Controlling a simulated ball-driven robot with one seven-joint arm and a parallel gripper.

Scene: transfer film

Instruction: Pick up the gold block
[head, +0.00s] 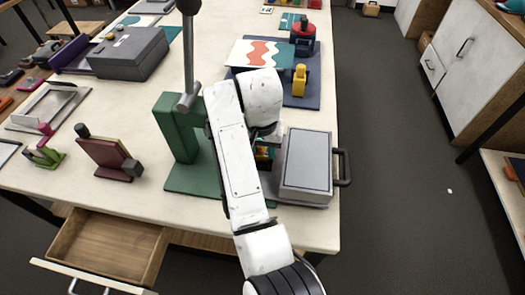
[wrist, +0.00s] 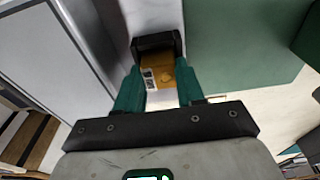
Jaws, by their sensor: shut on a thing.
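The gold block (wrist: 160,73) shows in the wrist view between the two teal fingers of my gripper (wrist: 160,92). The fingers are shut on its sides. A dark piece (wrist: 157,42) is right behind the block; I cannot tell whether they touch. In the head view a small gold patch of the block (head: 262,152) shows beside my arm, between the green press and the grey box. My arm hides most of the block and gripper there.
The green press (head: 178,130) with its tall lever stands left of my arm. The grey box (head: 307,162) with a black handle is close on the right. A yellow piece (head: 299,80) stands on a blue mat further back. An open drawer (head: 110,245) juts out at the front left.

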